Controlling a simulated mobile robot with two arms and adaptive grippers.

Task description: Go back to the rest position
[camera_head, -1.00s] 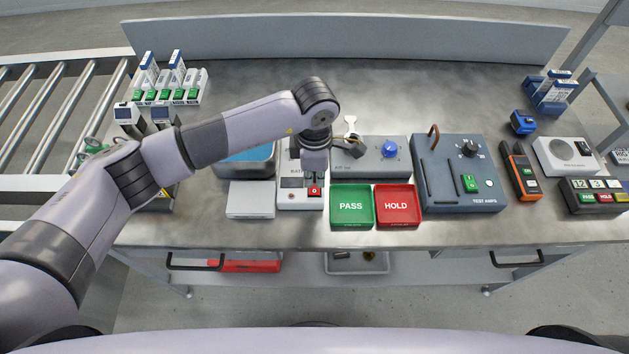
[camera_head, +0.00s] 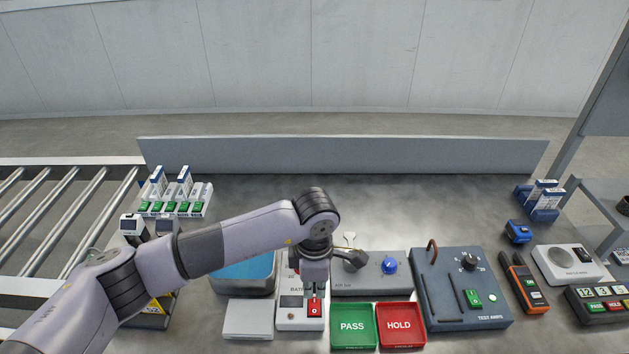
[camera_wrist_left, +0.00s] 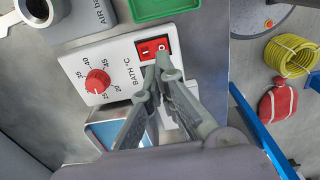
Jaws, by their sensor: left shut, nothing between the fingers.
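My left arm reaches in from the left over the bench. My left gripper (camera_head: 316,288) points down at the white bath control box, shut and empty. In the left wrist view the closed fingertips (camera_wrist_left: 163,66) are just at the red rocker switch (camera_wrist_left: 152,47) of the bath control box (camera_wrist_left: 120,62); I cannot tell whether they touch it. A red dial (camera_wrist_left: 97,81) sits on the same box. In the head view the red switch (camera_head: 314,308) shows just below the fingers. My right gripper is not in view.
Green PASS tray (camera_head: 352,344) and red HOLD tray (camera_head: 400,343) lie right of the gripper. The grey air box (camera_head: 350,285) and the TEST AMPS unit (camera_head: 445,310) stand behind and beside them. A blue water bath (camera_head: 243,274) is left. A low back panel (camera_head: 340,156) edges the bench.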

